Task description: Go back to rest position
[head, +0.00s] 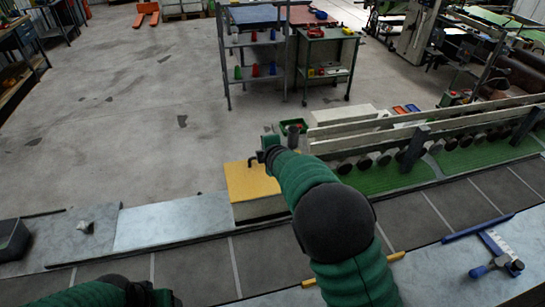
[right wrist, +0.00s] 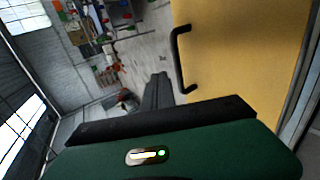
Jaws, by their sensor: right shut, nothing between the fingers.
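My right arm reaches forward over the bench in the head view, and its gripper (head: 268,150) is at the far end, beside the yellow box (head: 250,183). The right wrist view shows the dark fingers (right wrist: 158,90) together and empty, next to the yellow panel (right wrist: 240,50) with its black handle (right wrist: 180,60). A gap shows between fingers and handle in that view. My left gripper (head: 150,294) is low at the bottom edge of the head view, partly cut off; its finger opening cannot be made out.
A conveyor with green belt (head: 385,178) and rollers lies right of the yellow box. A blue-handled tool (head: 495,258) lies on the bench at right. A small grey object (head: 85,227) sits on the left plate. A shelf rack (head: 255,75) stands behind; open floor (head: 130,110) lies left.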

